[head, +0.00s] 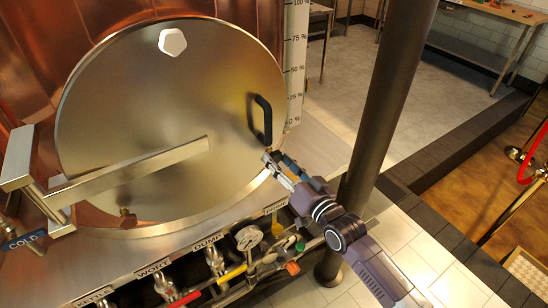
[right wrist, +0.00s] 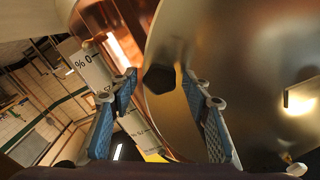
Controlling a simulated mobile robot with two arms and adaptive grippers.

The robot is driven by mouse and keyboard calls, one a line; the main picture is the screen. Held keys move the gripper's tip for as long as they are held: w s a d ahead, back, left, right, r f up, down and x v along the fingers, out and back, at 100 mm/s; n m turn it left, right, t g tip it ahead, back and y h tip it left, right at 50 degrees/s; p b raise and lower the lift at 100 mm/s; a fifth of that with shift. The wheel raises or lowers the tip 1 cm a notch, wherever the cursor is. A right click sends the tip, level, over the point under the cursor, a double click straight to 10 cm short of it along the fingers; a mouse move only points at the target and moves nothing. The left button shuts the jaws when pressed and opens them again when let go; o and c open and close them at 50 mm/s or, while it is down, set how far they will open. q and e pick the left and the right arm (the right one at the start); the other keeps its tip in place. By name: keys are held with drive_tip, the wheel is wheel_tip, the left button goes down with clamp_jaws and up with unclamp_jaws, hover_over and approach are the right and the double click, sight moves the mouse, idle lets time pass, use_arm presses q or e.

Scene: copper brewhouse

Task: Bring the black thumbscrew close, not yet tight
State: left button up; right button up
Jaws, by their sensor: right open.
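In the right wrist view a dark, many-sided knob (right wrist: 160,78), which looks like the black thumbscrew, is ahead at the edge of the big round metal lid (right wrist: 172,30). It appears between my right gripper's two blue-padded fingers, with space on both sides. My right gripper (right wrist: 168,95) is open and empty. In the head view the right gripper (head: 272,162) is at the lid's lower right edge, just below the black handle (head: 262,120). I cannot make out the thumbscrew there; the fingers may hide it. My left gripper is not in view.
A white hexagonal knob (head: 172,42) sits on the lid's upper part. A metal bar (head: 140,168) crosses the lid. A percent scale (head: 296,60) stands beside it. Valves and a gauge (head: 248,237) lie below. A dark column (head: 387,100) rises right of my gripper.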

drive_tip(key=shift+s+d+p, duration=0.35)
drive_tip(key=shift+s+p, duration=0.05)
drive_tip(key=p+v, duration=0.2)
drive_tip(key=v, duration=0.3)
drive_tip(key=shift+s, duration=0.15)
